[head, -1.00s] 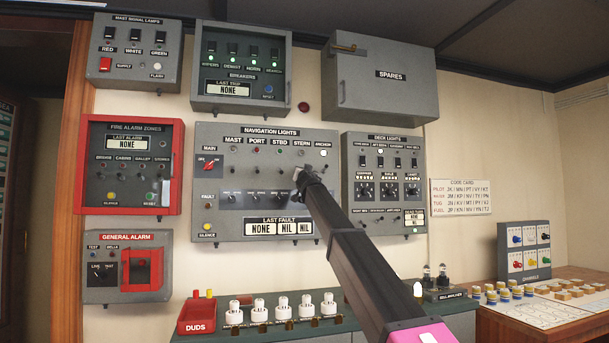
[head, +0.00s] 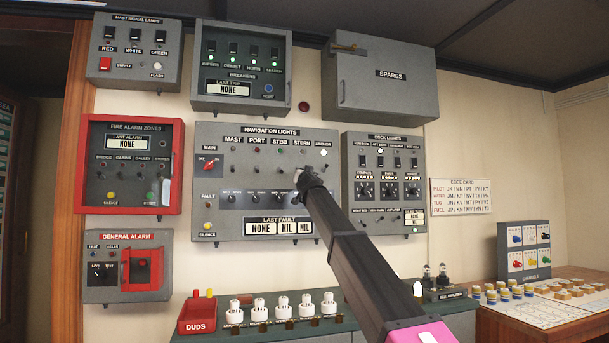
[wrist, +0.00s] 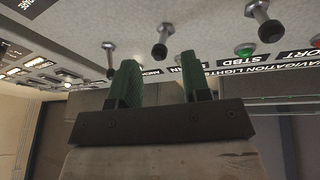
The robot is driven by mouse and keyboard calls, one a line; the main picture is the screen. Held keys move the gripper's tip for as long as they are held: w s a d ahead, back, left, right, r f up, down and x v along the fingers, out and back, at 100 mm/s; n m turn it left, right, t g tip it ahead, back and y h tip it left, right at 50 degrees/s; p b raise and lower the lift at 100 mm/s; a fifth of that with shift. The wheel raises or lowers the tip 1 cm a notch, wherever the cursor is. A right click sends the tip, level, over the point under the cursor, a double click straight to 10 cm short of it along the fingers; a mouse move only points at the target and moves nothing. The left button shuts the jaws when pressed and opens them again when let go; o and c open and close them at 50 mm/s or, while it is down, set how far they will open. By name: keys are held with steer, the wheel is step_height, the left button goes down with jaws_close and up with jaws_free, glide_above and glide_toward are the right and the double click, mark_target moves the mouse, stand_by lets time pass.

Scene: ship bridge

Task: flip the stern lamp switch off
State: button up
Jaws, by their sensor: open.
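The navigation lights panel (head: 215,225) is on the wall, with a row of lamps labelled mast, port, stbd, stern and anchor above small levers. My gripper (head: 306,172) is in front of the stern column and hides its lever in the head view. The wrist view is upside down. There the stern lever (wrist: 161,42) shows just beyond and between the tips of my open gripper (wrist: 160,64), with no contact visible. The stern label is partly covered by a finger. I cannot tell whether the stern lamp is lit.
The stbd lever (wrist: 268,26) and anchor lever (wrist: 108,60) stand close on either side in the wrist view. The deck lights panel (head: 384,222) is right of the arm. A shelf with several white lamps (head: 282,306) is below.

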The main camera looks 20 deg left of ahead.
steer(key=v, duration=0.7)
stand_by(0.3)
